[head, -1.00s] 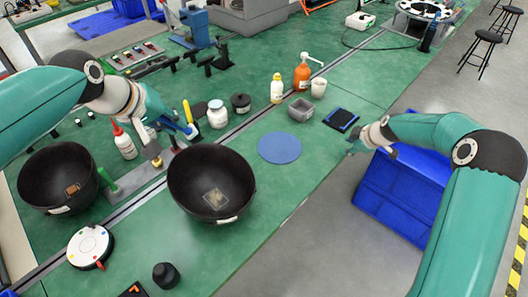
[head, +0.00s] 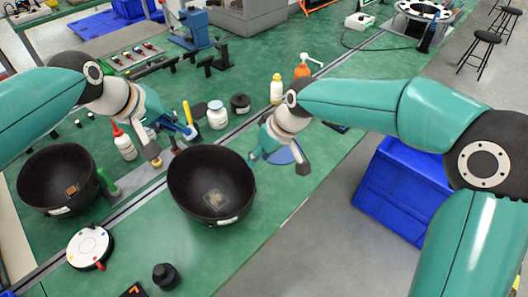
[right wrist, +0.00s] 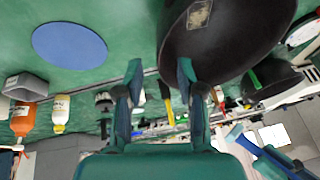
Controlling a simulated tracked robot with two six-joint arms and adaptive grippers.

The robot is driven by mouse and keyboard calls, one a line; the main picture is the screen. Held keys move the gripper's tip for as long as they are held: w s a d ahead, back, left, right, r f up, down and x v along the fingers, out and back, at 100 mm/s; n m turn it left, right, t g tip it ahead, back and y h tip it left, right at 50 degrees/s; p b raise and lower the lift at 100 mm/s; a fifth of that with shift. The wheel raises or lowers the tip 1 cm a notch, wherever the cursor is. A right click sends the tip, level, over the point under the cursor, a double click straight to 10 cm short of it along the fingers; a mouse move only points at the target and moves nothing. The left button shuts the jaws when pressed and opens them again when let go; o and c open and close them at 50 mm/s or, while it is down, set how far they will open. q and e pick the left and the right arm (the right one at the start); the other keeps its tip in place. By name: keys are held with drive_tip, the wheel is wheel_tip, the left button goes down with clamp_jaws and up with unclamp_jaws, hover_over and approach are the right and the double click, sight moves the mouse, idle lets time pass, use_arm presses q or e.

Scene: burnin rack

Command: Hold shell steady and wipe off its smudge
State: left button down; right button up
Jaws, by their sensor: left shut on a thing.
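The shell is a black bowl (head: 190,200) in the middle of the head view. A pale tan patch (head: 215,200) shows on its inner floor, and a white label sits on its near side. In the right wrist view the shell (right wrist: 220,45) and patch (right wrist: 199,15) are at the top right. My left gripper (head: 172,147) is at the shell's far-left rim and appears shut on it; the exact contact is small. My right gripper (right wrist: 160,68) is open and empty, just right of the shell, with one finger close to its rim; I cannot tell whether they touch.
A second black bowl (head: 35,185) stands at the left. A blue disc (right wrist: 70,45) lies right of the shell, partly behind my right gripper. Bottles and a grey box (right wrist: 25,87) stand beyond. A round white fixture (head: 88,245) and black knob (head: 166,275) are in front.

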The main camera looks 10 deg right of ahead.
sight(246, 177)
drive_tip(key=x, duration=1.1)
drive_tip(key=shift+f, duration=0.2)
clamp_jaws()
idle(0.9)
